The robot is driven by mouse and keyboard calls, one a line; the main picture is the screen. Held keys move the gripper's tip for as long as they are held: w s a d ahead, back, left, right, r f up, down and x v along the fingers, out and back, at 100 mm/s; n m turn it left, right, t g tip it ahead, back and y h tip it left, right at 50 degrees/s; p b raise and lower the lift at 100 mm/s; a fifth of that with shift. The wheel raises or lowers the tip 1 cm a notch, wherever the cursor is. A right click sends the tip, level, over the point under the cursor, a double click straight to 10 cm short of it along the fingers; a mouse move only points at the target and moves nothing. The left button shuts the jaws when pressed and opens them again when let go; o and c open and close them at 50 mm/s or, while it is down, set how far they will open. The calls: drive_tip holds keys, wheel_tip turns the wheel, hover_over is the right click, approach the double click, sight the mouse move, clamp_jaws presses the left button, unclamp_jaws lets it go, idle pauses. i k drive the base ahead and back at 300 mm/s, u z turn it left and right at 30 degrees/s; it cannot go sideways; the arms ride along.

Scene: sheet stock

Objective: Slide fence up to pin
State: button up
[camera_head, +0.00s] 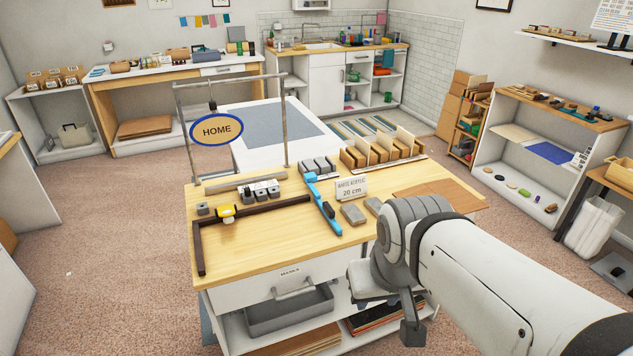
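A blue bar (318,192), which looks like the fence, lies across the wooden bench top. Its far end is by the grey blocks and its near end points toward the front edge. A dark block (328,210) sits on it. A dark brown L-shaped rail (270,207) runs left from beside the bar, then turns toward the front. A yellow clamp-like piece (227,213) sits on the rail's left part. I cannot make out a pin for certain. My gripper (411,334) hangs beyond the bench's front right, apart from the bar; its fingers are too unclear to read.
A card (351,189) reading "WHITE ACRYLIC 20 cm" stands right of the bar, with grey blocks (353,213) before it. A wooden rack (383,150) stands behind. A metal frame carries a HOME sign (216,130). The bench's front left top (255,250) is clear.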

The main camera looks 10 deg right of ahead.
sight(326, 208)
drive_tip(key=u, duration=0.05)
drive_tip(key=i, duration=1)
drive_tip(key=z, duration=0.05)
